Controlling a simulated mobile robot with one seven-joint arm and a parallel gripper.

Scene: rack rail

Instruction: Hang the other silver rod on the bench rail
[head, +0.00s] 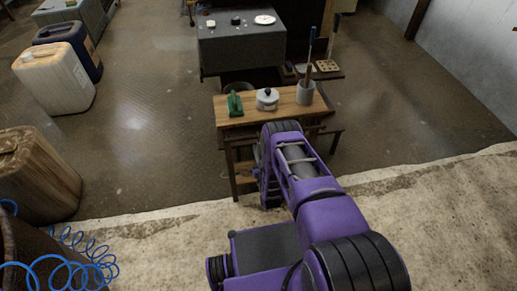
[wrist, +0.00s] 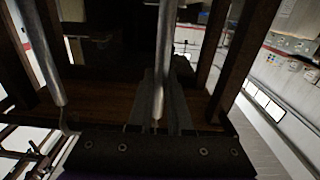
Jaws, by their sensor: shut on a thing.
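In the wrist view my gripper (wrist: 160,112) is shut on a silver rod (wrist: 164,50), which runs up the middle of the picture from between the dark fingers. A second silver rod (wrist: 43,55) stands apart at the left, slightly slanted, with a thin hook-like end near the bottom. The wooden bench (head: 288,108) is in front of me in the head view. There my purple arm reaches down at its near side and hides the gripper and both rods. I cannot make out the bench rail clearly, nor whether the held rod touches it.
On the bench stand a green object (head: 234,104), a white lidded pot (head: 267,99) and a grey holder (head: 305,94) with upright tools. Jerrycans (head: 53,80) stand at the left. Open floor (head: 150,130) lies left of the bench.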

